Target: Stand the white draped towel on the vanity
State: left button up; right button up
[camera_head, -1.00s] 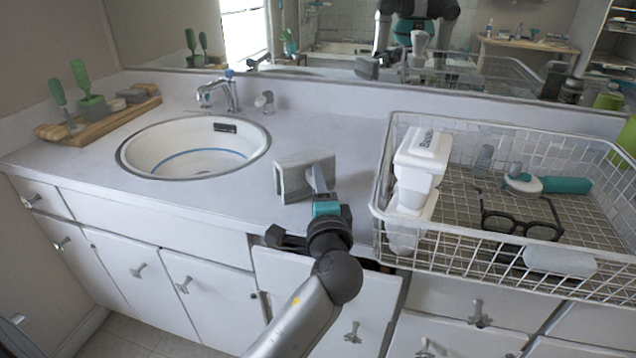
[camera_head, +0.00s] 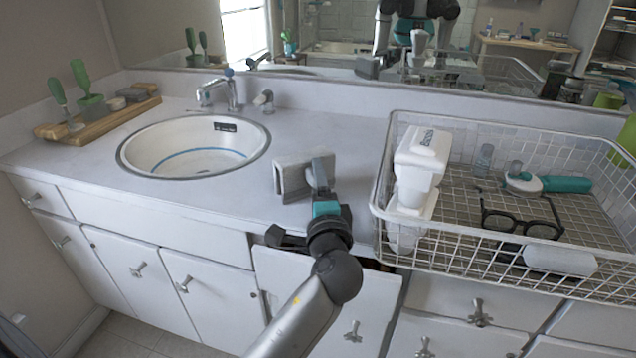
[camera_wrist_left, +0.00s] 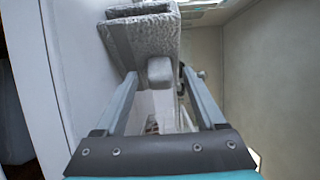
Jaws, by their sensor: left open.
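The white draped towel (camera_head: 292,177), greyish and folded over with a gap between its sides, stands on the vanity top (camera_head: 240,205) right of the sink, near the front edge. My left gripper (camera_head: 318,182) is at its right side, with the fingers pointing at it. In the left wrist view the towel (camera_wrist_left: 145,38) is just beyond the open fingers (camera_wrist_left: 160,88). A pale rounded block (camera_wrist_left: 160,72) shows between the fingertips; I cannot tell if it is part of the towel. The fingers do not visibly clamp anything. My right gripper is not in view.
A wire basket (camera_head: 480,238) stands close on the right, holding a white box (camera_head: 420,160), black glasses (camera_head: 522,222) and other items. The sink (camera_head: 195,145) is at the left, and a wooden tray (camera_head: 100,120) is beyond it. The counter behind the towel is clear up to the mirror.

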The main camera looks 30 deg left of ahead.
pick_arm(q)
jog(key=shift+v, duration=1.4)
jog(key=shift+p+v, duration=0.3)
jog(key=shift+v, duration=2.35)
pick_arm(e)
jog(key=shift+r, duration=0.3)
